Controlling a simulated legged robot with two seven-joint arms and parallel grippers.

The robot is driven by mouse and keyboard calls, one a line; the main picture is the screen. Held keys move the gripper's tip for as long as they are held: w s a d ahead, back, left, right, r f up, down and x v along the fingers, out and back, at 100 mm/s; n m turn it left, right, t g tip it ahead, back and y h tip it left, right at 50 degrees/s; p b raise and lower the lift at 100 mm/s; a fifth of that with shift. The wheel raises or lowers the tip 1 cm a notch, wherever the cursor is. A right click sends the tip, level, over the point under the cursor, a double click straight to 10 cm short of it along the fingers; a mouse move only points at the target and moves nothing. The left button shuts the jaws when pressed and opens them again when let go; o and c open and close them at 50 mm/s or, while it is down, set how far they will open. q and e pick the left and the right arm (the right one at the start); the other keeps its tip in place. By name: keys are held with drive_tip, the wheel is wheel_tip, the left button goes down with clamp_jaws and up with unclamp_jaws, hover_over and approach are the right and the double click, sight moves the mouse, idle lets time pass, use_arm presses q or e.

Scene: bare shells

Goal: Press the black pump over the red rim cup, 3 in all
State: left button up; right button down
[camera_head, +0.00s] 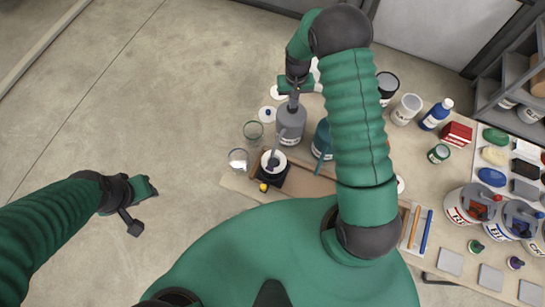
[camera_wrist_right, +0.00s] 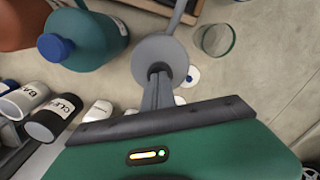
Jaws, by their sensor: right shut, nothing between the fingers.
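A dark grey pump bottle (camera_head: 290,126) stands near the table's left edge; its spout reaches down-left over a white-looking cup (camera_head: 272,158) on a small black stand. I cannot make out a red rim on that cup. My right gripper (camera_head: 294,104) is shut and empty, directly over the bottle's top. In the right wrist view the fingertips (camera_wrist_right: 160,75) point at the middle of the round grey pump top (camera_wrist_right: 160,52); whether they touch it I cannot tell. My left gripper (camera_head: 134,208) is far left over bare floor, its jaws unclear.
Jars, a blue bottle (camera_head: 437,114) and large tubs (camera_head: 467,206) fill the right side.

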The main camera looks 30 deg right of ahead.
drive_tip(key=shift+s+f, duration=0.1)
drive_tip(key=shift+f, duration=0.2)
drive_tip(key=shift+r, duration=0.1)
drive_tip(key=shift+r+p, duration=1.05)
drive_tip(key=shift+r, duration=0.45)
drive_tip(key=shift+f, duration=0.25)
drive_tip(key=shift+f+b, duration=1.25)
drive_tip(key=shift+f, duration=0.25)
drive_tip(key=shift+r, duration=0.1)
